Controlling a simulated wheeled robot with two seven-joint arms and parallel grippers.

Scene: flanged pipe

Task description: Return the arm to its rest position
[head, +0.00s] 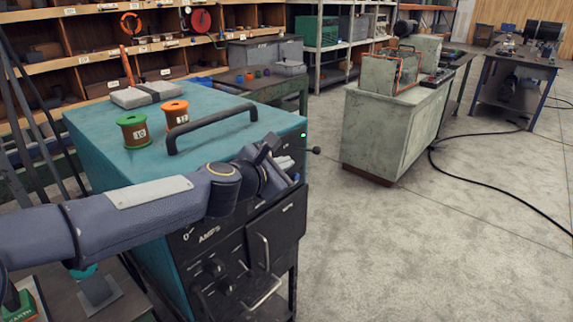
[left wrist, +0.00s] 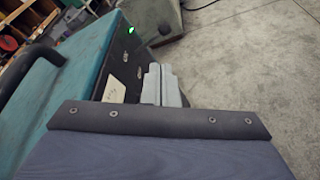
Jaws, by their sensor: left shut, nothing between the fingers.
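My left arm comes in from the left in the head view and reaches across the front of a teal machine (head: 92,130). My left gripper (head: 284,178) is at the machine's upper right front corner, partly hidden behind my wrist. In the left wrist view the grey fingers of my left gripper (left wrist: 160,82) are together with nothing between them. They show beside the machine's dark front panel (left wrist: 125,62); whether they touch it I cannot tell. My right gripper is not in view.
The machine has a black handle (head: 210,125), a green spool (head: 133,130), an orange spool (head: 174,115) and a grey block on top. A pale cabinet (head: 385,130) stands to the right, with open concrete floor (head: 400,250) before it. Shelves line the back.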

